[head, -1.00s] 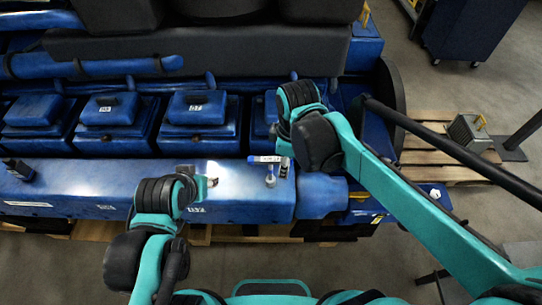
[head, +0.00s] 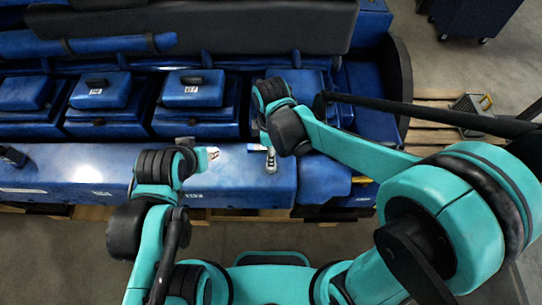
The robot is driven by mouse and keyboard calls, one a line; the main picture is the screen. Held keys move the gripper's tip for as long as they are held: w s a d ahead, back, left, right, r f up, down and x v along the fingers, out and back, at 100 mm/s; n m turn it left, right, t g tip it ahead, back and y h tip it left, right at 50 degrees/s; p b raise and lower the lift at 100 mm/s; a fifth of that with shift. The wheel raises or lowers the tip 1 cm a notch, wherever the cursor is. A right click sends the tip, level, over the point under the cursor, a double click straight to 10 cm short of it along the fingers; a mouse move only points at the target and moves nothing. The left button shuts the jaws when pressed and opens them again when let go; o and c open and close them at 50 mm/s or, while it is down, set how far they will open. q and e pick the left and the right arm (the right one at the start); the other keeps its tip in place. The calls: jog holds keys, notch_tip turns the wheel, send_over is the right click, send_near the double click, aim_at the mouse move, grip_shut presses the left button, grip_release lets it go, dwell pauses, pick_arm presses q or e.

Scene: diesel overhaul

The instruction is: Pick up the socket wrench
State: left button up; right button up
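A small metallic tool that looks like the socket wrench (head: 271,161) is on the blue engine's flat front ledge, at the right part of the ledge. Its upper end is partly hidden by my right gripper. My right gripper (head: 264,138) points down just above and behind the tool; its wrist covers most of the fingers, so I cannot tell whether they touch it. My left gripper (head: 211,153) is over the ledge to the left of the tool, apart from it, with its light fingertips pointing right. Its finger gap is too small to judge.
The blue engine ledge (head: 110,165) runs across the view, with several blue covers, such as one cover (head: 194,88), behind it. A black bar (head: 430,112) and a wooden pallet (head: 432,140) are at the right. The ledge between my grippers is clear.

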jog(key=shift+s, duration=0.25)
jog(key=shift+w, duration=0.1)
grip_shut()
jog(key=shift+r, duration=0.45)
jog(key=r, duration=0.2)
jog(key=s+r, duration=0.1)
jog(key=r, duration=0.1)
jog(key=shift+d, duration=0.4)
jog(key=s+d+r, duration=0.5)
jog(key=s+r, duration=0.1)
jog(key=s, duration=0.3)
jog(key=shift+d, duration=0.15)
